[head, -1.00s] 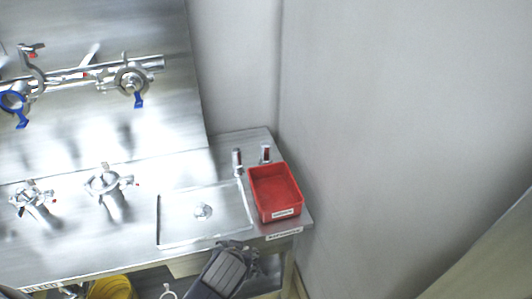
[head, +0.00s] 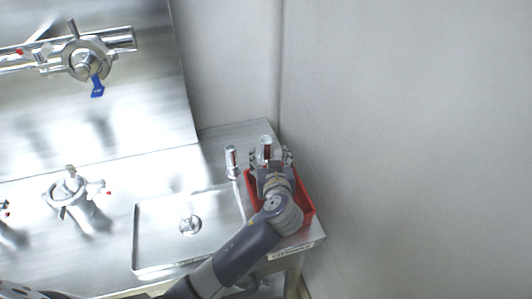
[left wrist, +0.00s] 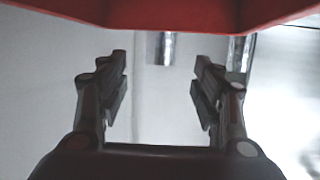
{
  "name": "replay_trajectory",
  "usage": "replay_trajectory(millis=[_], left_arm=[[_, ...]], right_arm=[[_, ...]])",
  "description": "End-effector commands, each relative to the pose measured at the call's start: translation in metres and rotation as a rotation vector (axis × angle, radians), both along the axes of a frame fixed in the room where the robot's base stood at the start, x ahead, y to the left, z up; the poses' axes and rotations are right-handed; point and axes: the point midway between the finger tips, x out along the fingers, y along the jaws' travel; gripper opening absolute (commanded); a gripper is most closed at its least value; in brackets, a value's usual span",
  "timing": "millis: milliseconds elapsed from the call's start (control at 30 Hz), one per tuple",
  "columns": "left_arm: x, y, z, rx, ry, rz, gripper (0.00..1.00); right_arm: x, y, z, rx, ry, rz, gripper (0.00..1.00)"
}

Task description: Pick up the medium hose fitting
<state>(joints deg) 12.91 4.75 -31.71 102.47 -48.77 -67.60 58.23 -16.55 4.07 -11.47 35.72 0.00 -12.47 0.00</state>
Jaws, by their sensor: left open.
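One is the left fitting (head: 231,160); the other is the right fitting (head: 266,148). I cannot tell for sure which is the medium one. My left gripper (head: 270,157) is open above the red bin, with its fingers spread near the right fitting. In the left wrist view, the open fingers (left wrist: 161,85) have nothing between them. The right fitting (left wrist: 162,48) shows in the gap's middle, and the left fitting (left wrist: 238,52) is beside one finger.
The red bin (head: 308,208) is partly hidden under my left arm; its red wall (left wrist: 160,14) crosses the top of the left wrist view. A sink (head: 160,235) lies to the left. A wall rises close on the right. Valves and pipes (head: 85,60) are at the upper left.

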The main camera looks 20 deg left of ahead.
Motion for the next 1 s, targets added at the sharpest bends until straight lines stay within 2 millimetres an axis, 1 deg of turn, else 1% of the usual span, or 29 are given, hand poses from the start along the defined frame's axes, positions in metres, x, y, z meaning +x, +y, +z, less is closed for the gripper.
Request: replay_trajectory(millis=[33,100,200,267,333,467,533,600,700,800,1000], left_arm=[[0.008,0.005,0.001,0.006,0.000,0.004,0.60],[0.017,0.009,-0.002,0.004,0.001,0.003,0.60],[0.027,0.013,-0.006,0.004,0.001,0.002,0.60],[0.032,0.015,-0.008,0.003,0.000,0.002,0.60],[0.034,0.016,-0.010,0.002,0.001,0.001,0.60],[0.040,0.018,-0.010,0.002,0.001,0.003,0.60],[0.046,0.021,-0.010,0.004,0.002,0.003,0.60],[0.053,0.024,-0.011,0.004,0.002,0.003,0.60],[0.064,0.028,-0.014,0.005,0.002,0.004,0.60],[0.073,0.031,-0.019,0.004,0.003,0.003,0.60],[0.082,0.035,-0.023,0.001,0.002,0.002,0.60]], right_arm=[[-0.014,-0.006,0.004,-0.008,0.021,0.001,0.26],[-0.027,-0.012,0.005,-0.017,0.041,0.004,0.26],[-0.037,-0.018,0.006,-0.024,0.055,0.005,0.26],[-0.036,-0.019,0.007,-0.025,0.053,0.006,0.26],[-0.031,-0.018,0.007,-0.024,0.045,0.006,0.26],[-0.012,-0.015,0.012,-0.019,0.017,0.005,0.26],[-0.002,-0.012,0.017,-0.014,0.000,0.004,0.26],[0.003,-0.008,0.022,-0.008,-0.008,0.003,0.26],[0.002,-0.002,0.028,-0.002,-0.007,0.001,0.26],[-0.002,0.001,0.028,0.001,0.001,-0.001,0.26],[-0.015,-0.001,0.029,-0.002,0.021,0.000,0.26]])
